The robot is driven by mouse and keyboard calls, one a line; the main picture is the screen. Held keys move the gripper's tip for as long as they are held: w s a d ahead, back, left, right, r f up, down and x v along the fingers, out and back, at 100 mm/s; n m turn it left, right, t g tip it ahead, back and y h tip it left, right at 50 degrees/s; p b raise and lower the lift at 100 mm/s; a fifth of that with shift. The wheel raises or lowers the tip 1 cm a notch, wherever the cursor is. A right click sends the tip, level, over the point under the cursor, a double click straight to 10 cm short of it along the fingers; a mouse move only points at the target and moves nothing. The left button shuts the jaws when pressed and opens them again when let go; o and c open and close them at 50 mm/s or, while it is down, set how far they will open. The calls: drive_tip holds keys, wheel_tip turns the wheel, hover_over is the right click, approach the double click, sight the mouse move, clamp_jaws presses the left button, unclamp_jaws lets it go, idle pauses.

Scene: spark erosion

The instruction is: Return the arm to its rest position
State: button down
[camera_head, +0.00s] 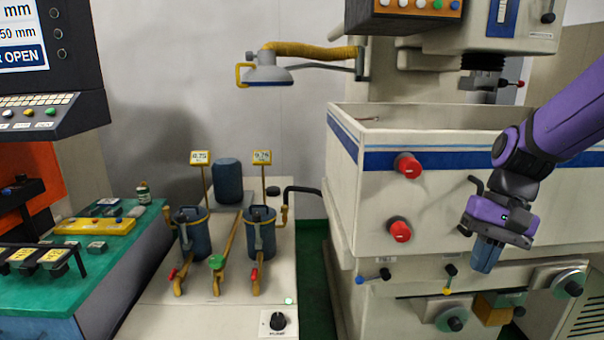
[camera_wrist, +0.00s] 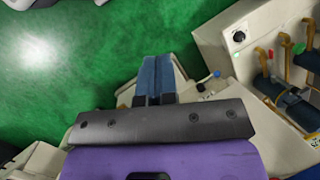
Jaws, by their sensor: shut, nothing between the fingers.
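My purple arm (camera_head: 575,115) reaches in from the right in the head view. My gripper (camera_head: 486,262) hangs at its end with the blue fingers pointing down, in front of the white machine tank. In the wrist view the two blue fingers of the gripper (camera_wrist: 158,72) lie side by side, shut, with nothing between them. Beyond the fingertips is green floor. I cannot tell from these views how far the gripper is from the machine's front.
The white machine (camera_head: 460,195) with red knobs (camera_head: 401,231) stands behind my gripper. The pump cabinet (camera_head: 150,317) with two blue filter canisters (camera_head: 262,233) stands left of it. A green workbench (camera_head: 110,250) is farther left. Open green floor (camera_wrist: 90,60) shows in the wrist view.

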drive_tip(key=s+d+r+n+t+h, duration=0.1)
drive_tip(key=s+r+n+t+h, duration=0.2)
drive_tip(key=s+r+t, duration=0.4)
drive_tip(key=s+r, duration=0.3)
drive_tip(key=s, duration=0.1)
drive_tip(key=shift+s+r+n+t, duration=0.15)
drive_tip(key=shift+r+n+t, duration=0.05)
drive_tip(key=shift+n+t, duration=0.1)
